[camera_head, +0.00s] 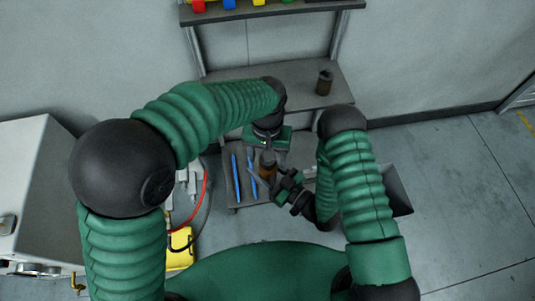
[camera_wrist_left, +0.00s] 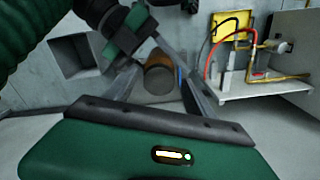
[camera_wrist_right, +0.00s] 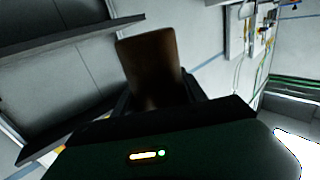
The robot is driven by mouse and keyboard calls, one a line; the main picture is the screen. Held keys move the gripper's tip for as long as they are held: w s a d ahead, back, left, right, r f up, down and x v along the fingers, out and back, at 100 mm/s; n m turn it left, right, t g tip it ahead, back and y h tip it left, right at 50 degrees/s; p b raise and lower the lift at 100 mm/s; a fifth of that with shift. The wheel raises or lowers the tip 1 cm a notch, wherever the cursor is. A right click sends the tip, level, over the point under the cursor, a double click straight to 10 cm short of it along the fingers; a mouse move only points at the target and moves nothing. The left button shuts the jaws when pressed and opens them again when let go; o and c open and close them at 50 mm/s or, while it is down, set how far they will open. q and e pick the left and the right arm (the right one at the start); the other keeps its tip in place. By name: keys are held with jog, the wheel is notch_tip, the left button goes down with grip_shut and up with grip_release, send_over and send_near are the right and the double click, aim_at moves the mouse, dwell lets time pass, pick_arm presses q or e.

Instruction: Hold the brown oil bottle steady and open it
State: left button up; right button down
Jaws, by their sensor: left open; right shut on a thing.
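A brown oil bottle (camera_head: 267,172) with a greyish top stands out in front of me in the head view, between my two grippers. My right gripper (camera_head: 272,180) is shut on its body from the right; the brown bottle also fills the middle of the right wrist view (camera_wrist_right: 150,68). My left gripper (camera_head: 267,148) is just beyond the bottle's top. In the left wrist view its open fingers (camera_wrist_left: 165,72) lie either side of the bottle (camera_wrist_left: 158,80), whose round grey end faces the camera. I cannot tell whether they touch it.
Blue pens or rods (camera_head: 236,178) lie on the grey bench beside the bottle. A second dark brown container (camera_head: 325,83) stands on the shelf behind. A white cabinet (camera_head: 35,190) is at the left, with a red hose (camera_head: 204,190) and a yellow box (camera_head: 180,246) near it.

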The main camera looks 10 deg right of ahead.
pick_arm(q)
notch_tip(320, 180, up, 4)
jog(key=shift+f, duration=0.25)
jog(key=shift+r, duration=0.55)
jog(key=shift+c, duration=0.4)
jog(key=r+m, duration=0.1)
jog(key=m, duration=0.1)
jog(key=r+m, duration=0.1)
jog(key=m, duration=0.1)
jog(key=shift+w+d+r, duration=0.15)
jog(key=shift+w+r, duration=0.05)
jog(key=shift+r, duration=0.1)
jog(key=shift+m, duration=0.4)
notch_tip(320, 180, down, 8)
jog(key=shift+r, duration=0.2)
